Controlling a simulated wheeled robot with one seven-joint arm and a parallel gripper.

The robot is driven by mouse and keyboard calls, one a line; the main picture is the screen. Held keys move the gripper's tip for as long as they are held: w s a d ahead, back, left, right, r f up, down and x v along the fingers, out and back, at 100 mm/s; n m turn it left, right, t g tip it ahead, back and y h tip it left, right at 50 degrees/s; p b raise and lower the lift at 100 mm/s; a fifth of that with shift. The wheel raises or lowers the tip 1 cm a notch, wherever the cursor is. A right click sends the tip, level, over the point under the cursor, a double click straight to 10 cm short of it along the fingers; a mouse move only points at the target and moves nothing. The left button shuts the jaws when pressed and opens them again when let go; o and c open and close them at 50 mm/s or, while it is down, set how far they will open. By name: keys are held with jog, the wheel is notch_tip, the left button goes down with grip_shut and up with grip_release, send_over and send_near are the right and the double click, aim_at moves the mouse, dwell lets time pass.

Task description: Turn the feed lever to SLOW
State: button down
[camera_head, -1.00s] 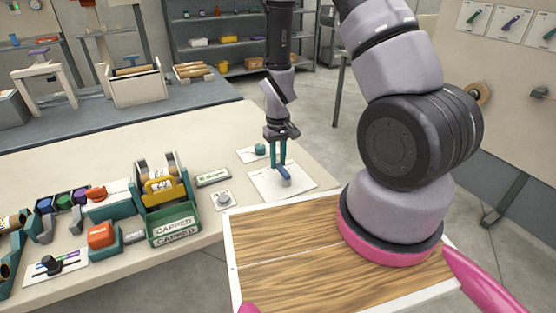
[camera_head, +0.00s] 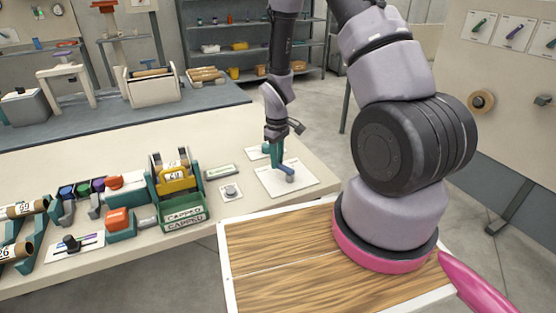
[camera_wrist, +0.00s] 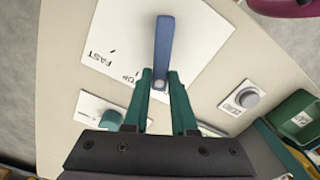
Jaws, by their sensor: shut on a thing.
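The blue feed lever (camera_head: 288,174) stands on a white plate (camera_head: 302,181) near the right end of the bench. In the wrist view the lever (camera_wrist: 164,45) lies lengthwise over its plate (camera_wrist: 195,45). FAST is readable at the left, and part of another word ends in "OP". I cannot see a SLOW mark. My gripper (camera_wrist: 160,76) has its teal fingers on either side of the lever's near end and is shut on it. In the head view my gripper (camera_head: 274,160) reaches down to the lever from above.
A grey round knob (camera_head: 230,191) on a small plate and a green CAPPED bin (camera_head: 182,215) stand left of the lever. A teal knob (camera_wrist: 112,118) sits close to my fingers. My wood-topped base fills the front.

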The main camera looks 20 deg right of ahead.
jog(key=shift+s+a+n, duration=0.3)
jog(key=shift+a+n, duration=0.05)
jog(key=shift+n, duration=0.55)
jog(key=c, duration=0.7)
grip_release()
notch_tip(320, 180, up, 11)
jog(key=shift+f, duration=0.1)
